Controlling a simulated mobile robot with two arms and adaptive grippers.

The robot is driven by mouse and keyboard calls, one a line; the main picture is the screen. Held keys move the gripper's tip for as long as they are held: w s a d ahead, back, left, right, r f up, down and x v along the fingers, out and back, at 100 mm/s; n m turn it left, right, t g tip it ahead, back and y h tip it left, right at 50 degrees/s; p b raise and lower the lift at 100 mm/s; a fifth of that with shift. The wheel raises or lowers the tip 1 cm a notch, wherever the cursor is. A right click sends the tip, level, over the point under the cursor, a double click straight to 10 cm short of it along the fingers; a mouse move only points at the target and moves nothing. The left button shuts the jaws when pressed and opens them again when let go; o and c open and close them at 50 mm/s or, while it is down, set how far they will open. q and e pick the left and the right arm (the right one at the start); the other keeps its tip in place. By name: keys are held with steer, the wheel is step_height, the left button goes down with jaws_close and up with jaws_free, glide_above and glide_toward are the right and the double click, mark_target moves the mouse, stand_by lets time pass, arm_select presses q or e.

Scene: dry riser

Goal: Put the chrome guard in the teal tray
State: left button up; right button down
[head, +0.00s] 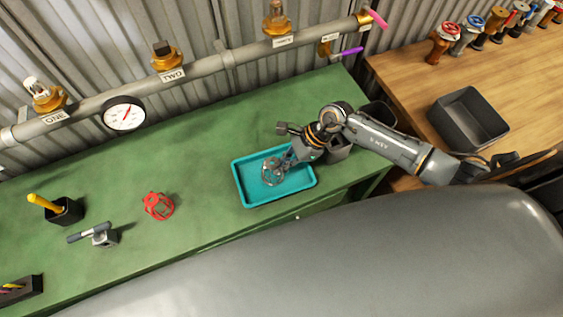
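The teal tray (245,196) lies on the green bench, right of the middle. The chrome guard (271,174), a small wire cage, shows within the tray's outline; I cannot tell whether it rests on the tray floor or hangs just above it. My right gripper (287,162) reaches in from the right over the tray, its fingers at the guard's upper right side. The fingers and the guard's wires overlap, so whether they grip it is unclear. My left gripper is not in view.
A red guard (158,206), a grey tool with a dark handle (98,235) and a black cup (66,212) stand left on the bench (200,170). A pipe with a gauge (124,114) runs behind. A dark bin (468,118) and several valves sit on the wooden table.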

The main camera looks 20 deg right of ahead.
steer(key=shift+f, duration=0.2)
steer(key=shift+f+b, duration=0.2)
steer(key=shift+b, duration=0.1)
steer(key=c, duration=1.5)
jaws_free()
steer(key=shift+r, duration=0.1)
